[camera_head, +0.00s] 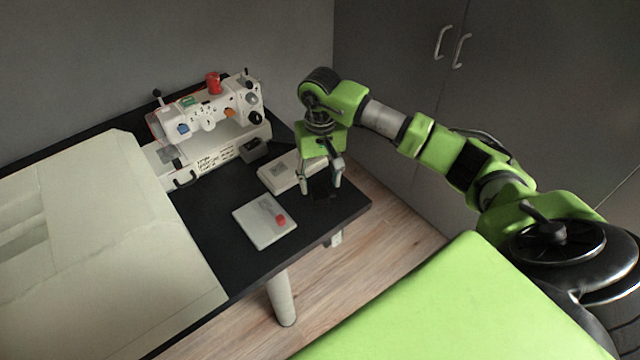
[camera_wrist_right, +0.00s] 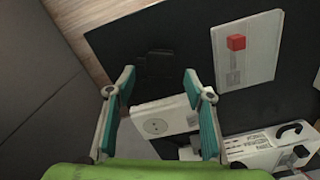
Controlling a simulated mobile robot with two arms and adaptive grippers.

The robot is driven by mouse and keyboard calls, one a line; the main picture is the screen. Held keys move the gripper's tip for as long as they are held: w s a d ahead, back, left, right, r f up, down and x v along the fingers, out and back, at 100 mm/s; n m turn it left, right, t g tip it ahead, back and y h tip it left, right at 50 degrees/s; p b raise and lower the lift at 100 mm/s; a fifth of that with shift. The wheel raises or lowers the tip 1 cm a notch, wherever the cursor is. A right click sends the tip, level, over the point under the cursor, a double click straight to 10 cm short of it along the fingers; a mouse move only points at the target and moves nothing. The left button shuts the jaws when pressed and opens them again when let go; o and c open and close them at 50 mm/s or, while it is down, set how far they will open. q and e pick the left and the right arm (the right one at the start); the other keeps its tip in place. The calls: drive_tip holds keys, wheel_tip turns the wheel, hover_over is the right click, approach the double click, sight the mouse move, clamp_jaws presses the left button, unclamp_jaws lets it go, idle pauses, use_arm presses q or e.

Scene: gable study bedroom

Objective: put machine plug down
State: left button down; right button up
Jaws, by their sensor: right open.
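My right gripper (camera_head: 322,180) is open above the right end of the black table, and its two fingers stand apart in the right wrist view (camera_wrist_right: 160,92). A dark shape that looks like the machine plug (camera_wrist_right: 156,66) lies on the table just beyond the fingertips, apart from them. It is hard to make out against the black top, and shows faintly in the head view (camera_head: 323,190). The white sewing machine (camera_head: 205,120) stands at the back of the table. My left gripper is not in view.
A white socket box (camera_head: 280,176) lies close beside the gripper. A white plate (camera_head: 262,228) with a red-ended item (camera_head: 280,219) lies nearer the front edge. Grey cabinet doors (camera_head: 410,90) stand behind my right arm.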

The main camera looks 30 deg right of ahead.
sight(320, 194)
wheel_tip(320, 194, up, 8)
drive_tip(key=p, duration=0.3)
drive_tip(key=shift+s+f, duration=0.1)
drive_tip(key=shift+f, duration=0.05)
idle(0.3)
